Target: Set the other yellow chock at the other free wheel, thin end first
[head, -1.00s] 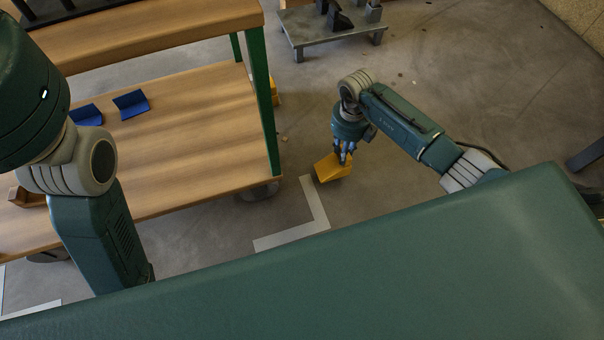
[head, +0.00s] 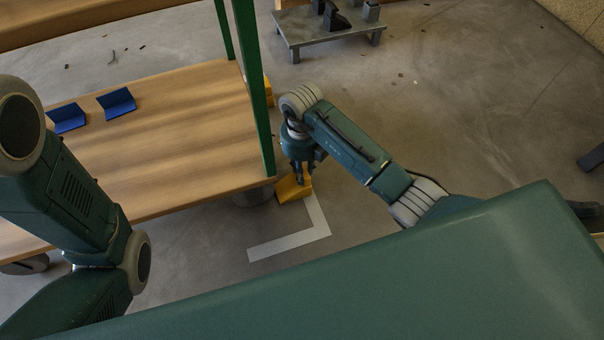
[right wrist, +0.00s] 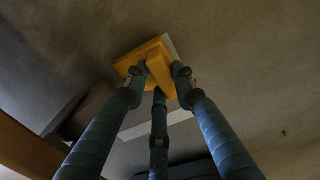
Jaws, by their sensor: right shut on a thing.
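My right gripper (head: 302,182) is shut on a yellow wedge chock (head: 289,190), held low by the floor beside the cart's near right wheel (head: 252,198). The chock's left end is very close to the wheel; I cannot tell whether they touch. In the right wrist view the fingers (right wrist: 158,84) close around the chock (right wrist: 138,62), with a dark round shape, likely the wheel (right wrist: 92,112), to its left. Another yellow chock (head: 268,90) shows partly behind the green post at the cart's far right corner. My left arm shows at the left; its gripper is out of view.
The wooden cart (head: 185,150) has green posts (head: 254,90) and two blue angled pieces (head: 117,102) on its lower deck. White L-shaped tape (head: 290,242) marks the floor. A grey low stand (head: 325,32) is at the back. Floor to the right is open.

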